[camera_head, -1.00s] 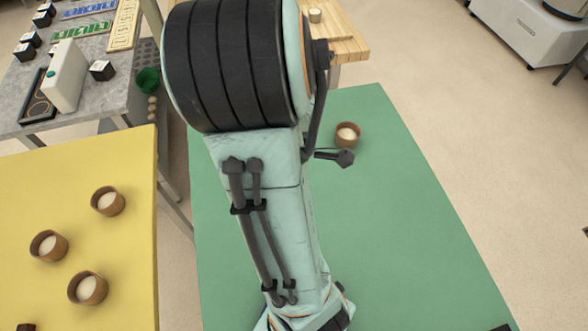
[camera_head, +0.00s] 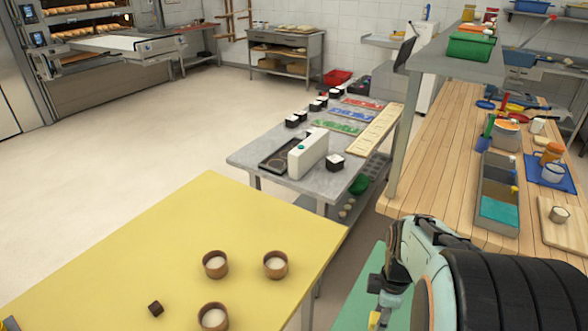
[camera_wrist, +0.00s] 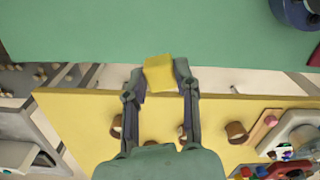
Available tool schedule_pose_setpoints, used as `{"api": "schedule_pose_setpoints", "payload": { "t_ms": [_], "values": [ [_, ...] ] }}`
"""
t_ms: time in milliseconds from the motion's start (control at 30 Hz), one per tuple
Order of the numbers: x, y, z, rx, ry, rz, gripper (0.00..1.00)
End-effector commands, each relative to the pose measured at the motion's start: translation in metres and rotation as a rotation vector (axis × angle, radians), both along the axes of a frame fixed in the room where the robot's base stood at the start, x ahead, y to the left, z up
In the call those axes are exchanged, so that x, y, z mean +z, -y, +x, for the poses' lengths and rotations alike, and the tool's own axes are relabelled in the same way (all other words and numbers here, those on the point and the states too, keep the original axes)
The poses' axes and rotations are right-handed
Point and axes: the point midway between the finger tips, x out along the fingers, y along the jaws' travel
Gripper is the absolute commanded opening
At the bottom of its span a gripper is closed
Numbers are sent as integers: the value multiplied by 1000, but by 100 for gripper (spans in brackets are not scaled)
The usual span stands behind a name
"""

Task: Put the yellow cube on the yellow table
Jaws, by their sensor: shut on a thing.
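The yellow cube (camera_wrist: 158,70) is between the fingertips of my gripper (camera_wrist: 159,79) in the wrist view, and the jaws are shut on it. In the head view a small yellow patch of the cube (camera_head: 375,319) shows at the bottom edge, under my dark gripper and wrist, over the green table. The yellow table (camera_head: 130,250) fills the lower left of the head view, left of my gripper. In the wrist view the yellow table (camera_wrist: 75,120) lies below the cube, across a narrow gap from the green table (camera_wrist: 100,30).
Brown cups (camera_head: 215,265), (camera_head: 275,265), (camera_head: 212,318) and a small dark brown cube (camera_head: 155,309) stand on the yellow table. Its far and left parts are bare. A grey table (camera_head: 260,160) with a white box (camera_head: 307,154) stands behind. A cluttered wooden bench (camera_head: 440,185) is at right.

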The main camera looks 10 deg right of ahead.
Motion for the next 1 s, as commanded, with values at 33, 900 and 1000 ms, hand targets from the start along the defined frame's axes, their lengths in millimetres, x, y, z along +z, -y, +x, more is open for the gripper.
{"api": "schedule_pose_setpoints", "payload": {
  "t_ms": [33,900,1000],
  "values": [
    [12,-17,22,-3,5,-1,9],
    [109,-125,66,-1096,-1,0,9],
    [109,-125,66,-1091,-1,1,9]
  ]
}}
